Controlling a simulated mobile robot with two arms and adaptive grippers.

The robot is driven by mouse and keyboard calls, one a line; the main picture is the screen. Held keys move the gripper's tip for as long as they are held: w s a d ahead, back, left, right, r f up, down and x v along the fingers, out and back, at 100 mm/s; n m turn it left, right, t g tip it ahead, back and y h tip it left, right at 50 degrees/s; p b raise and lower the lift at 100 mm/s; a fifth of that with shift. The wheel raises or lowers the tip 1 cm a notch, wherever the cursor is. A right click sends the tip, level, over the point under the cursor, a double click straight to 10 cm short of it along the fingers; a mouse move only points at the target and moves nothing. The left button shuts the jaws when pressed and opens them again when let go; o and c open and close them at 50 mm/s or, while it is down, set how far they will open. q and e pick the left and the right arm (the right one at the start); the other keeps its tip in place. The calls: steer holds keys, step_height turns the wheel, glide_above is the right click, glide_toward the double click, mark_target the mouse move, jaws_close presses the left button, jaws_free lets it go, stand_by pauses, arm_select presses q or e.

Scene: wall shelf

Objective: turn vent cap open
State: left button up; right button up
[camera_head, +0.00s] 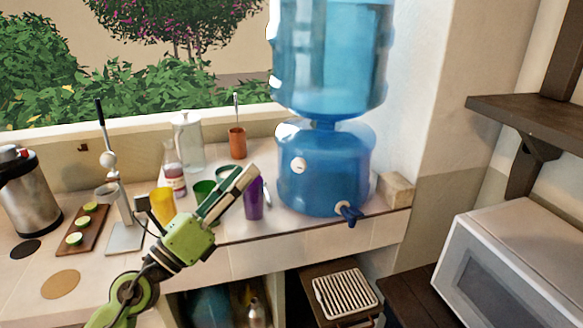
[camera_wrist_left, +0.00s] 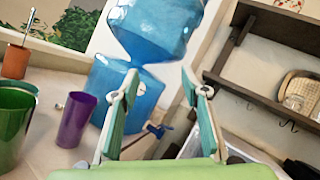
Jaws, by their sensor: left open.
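A blue water dispenser (camera_head: 325,185) stands on the counter with a large bottle (camera_head: 330,60) upside down on it. A round white cap (camera_head: 299,165), which looks like the vent cap, sits on the front of its blue base. My left gripper (camera_head: 238,182) is open and empty, left of the dispenser and apart from the cap. My right gripper is not in view.
A purple cup (camera_head: 254,200) and a green cup (camera_head: 203,191) stand close to the left gripper. A blue tap (camera_head: 350,213) sticks out over the counter's front edge. A white microwave (camera_head: 515,265) and dark shelf (camera_head: 530,122) are at right.

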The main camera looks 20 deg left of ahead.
arm_select(q)
steer(key=m+g+h, duration=0.1)
steer(key=m+g, duration=0.1)
steer(key=m, duration=0.3)
steer(key=m+g+y+p, duration=0.1)
steer(key=m+g+p, duration=0.2)
steer(key=m+p, duration=0.15)
glide_toward(296, 166)
steer(key=x, duration=0.8)
steer(key=shift+p, duration=0.3)
steer(key=shift+w+d, duration=0.1)
steer(key=shift+w, duration=0.25)
steer(key=shift+c, duration=0.3)
steer(key=c, duration=1)
